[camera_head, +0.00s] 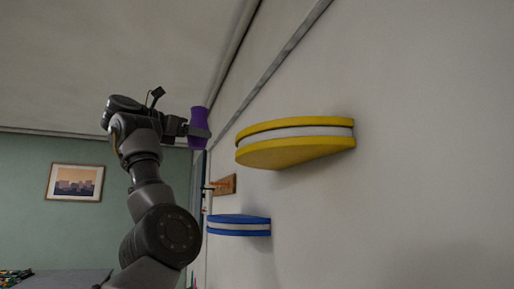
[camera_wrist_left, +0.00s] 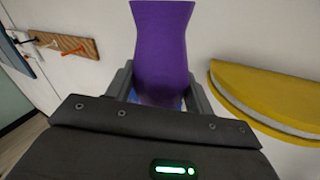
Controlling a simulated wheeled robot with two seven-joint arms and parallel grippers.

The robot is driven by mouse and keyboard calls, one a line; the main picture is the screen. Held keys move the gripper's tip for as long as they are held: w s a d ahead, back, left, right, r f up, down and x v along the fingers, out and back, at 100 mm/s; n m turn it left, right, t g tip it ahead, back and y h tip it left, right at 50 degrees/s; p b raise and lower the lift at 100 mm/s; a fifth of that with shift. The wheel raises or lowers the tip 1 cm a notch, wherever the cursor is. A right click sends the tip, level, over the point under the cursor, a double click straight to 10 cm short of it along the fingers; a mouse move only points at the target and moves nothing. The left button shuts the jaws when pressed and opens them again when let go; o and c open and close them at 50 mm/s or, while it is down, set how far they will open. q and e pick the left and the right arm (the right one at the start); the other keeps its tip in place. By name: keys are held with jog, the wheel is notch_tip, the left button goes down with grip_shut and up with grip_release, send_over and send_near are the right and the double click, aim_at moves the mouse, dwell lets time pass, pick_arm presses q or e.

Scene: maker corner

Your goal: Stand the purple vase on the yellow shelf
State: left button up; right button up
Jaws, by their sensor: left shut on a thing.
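The purple vase (camera_head: 198,127) is held upright in my left gripper (camera_head: 197,132), to the left of the yellow shelf and apart from it. In the left wrist view the vase (camera_wrist_left: 162,50) stands between the two fingers of the left gripper (camera_wrist_left: 162,90), which is shut on it. The yellow shelf (camera_head: 285,154) is a rounded board with a white band, fixed to the wall at the right. It also shows at the right of the left wrist view (camera_wrist_left: 265,90). Its top is hidden in the head view. My right gripper is in neither view.
A blue shelf (camera_head: 239,219) with a white band is on the wall below the yellow one. A wooden rack with pegs (camera_head: 225,185) hangs farther back on the wall. A framed picture (camera_head: 75,182) hangs on the green wall.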

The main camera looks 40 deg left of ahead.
pick_arm(q)
jog(key=s+d+r+b, duration=0.1)
jog(key=s+d+r, duration=0.3)
jog(key=d, duration=0.4)
jog(key=s+d+r+h, duration=0.1)
jog(key=s+d+r, duration=0.35)
jog(key=d, duration=0.35)
jog(key=s+d+r+b, duration=0.1)
jog(key=s+d+r, duration=0.35)
jog(key=d, duration=0.35)
jog(key=w+a+f, duration=0.2)
jog(key=w+f, duration=0.1)
jog(key=w, duration=0.1)
jog(key=w+a+f, duration=0.1)
jog(key=w+f, duration=0.1)
jog(key=w, duration=0.3)
jog(key=w+a+f, duration=0.2)
jog(key=w+f, duration=0.1)
jog(key=w, duration=0.1)
jog(key=shift+w+a+f, duration=0.3)
jog(key=shift+a+f, duration=0.05)
jog(key=shift+w+a+f, duration=0.15)
jog(key=shift+w+f, duration=0.25)
jog(key=shift+f, duration=0.2)
jog(key=shift+w+a+f, duration=0.1)
jog(key=shift+f, duration=0.8)
jog(key=shift+w+a+f, duration=0.1)
jog(key=shift+f, duration=0.75)
jog(key=shift+s+d, duration=0.1)
